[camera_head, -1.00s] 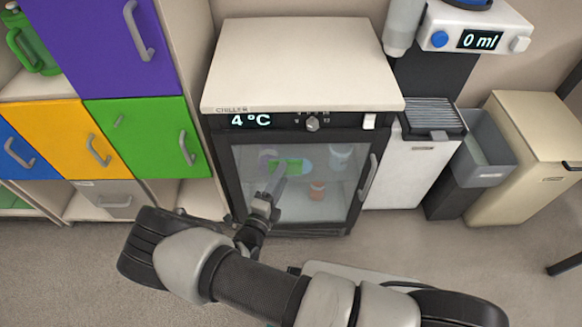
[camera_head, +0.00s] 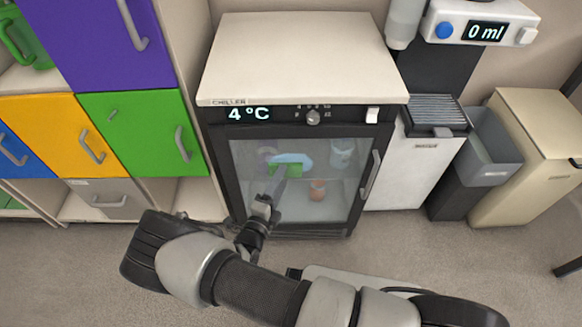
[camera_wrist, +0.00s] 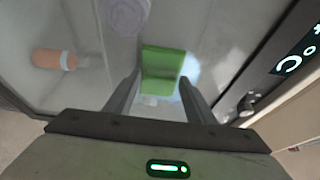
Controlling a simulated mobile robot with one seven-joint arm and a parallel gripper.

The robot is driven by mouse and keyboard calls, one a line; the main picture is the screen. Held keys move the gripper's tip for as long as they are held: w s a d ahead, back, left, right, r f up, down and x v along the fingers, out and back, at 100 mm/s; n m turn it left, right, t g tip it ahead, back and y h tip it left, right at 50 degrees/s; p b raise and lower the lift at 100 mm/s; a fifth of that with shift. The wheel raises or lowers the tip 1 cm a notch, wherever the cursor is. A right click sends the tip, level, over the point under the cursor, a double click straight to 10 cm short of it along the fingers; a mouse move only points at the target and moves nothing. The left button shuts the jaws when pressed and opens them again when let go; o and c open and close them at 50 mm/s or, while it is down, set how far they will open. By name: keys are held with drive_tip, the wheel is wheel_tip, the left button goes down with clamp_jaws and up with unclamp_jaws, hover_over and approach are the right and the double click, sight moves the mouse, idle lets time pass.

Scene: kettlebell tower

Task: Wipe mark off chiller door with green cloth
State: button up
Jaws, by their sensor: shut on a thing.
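The chiller (camera_head: 300,60) stands ahead with its dark-framed glass door (camera_head: 325,215) closed. A pale bluish mark (camera_head: 294,159) shows on the upper middle of the glass. The green cloth (camera_head: 291,171) lies over the mark's lower part, and the mark shows above it. In the wrist view the green cloth (camera_wrist: 162,65) is between the fingertips, with the pale mark (camera_wrist: 191,70) showing to its right. My gripper (camera_wrist: 160,82) is shut on the cloth. It is at the glass; exact contact cannot be told.
The chiller's door handle (camera_head: 371,176) is on the right side. Several items, including an orange-brown jar (camera_head: 317,190), show dimly behind the glass. Coloured lockers (camera_head: 140,130) stand to the left. A white unit (camera_head: 415,170) and a grey bin (camera_head: 492,160) stand to the right.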

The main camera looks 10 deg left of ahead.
drive_tip(key=shift+r, duration=0.1)
wheel_tip(320, 180, up, 4)
drive_tip(key=p, duration=0.3)
drive_tip(key=shift+w+r, duration=0.1)
drive_tip(key=shift+r, duration=0.05)
wheel_tip(320, 180, down, 4)
drive_tip(key=b, duration=0.3)
drive_tip(key=shift+f, duration=0.2)
wheel_tip(320, 180, up, 4)
drive_tip(key=p, duration=0.2)
drive_tip(key=shift+r+p, duration=0.2)
drive_tip(key=shift+p, duration=0.15)
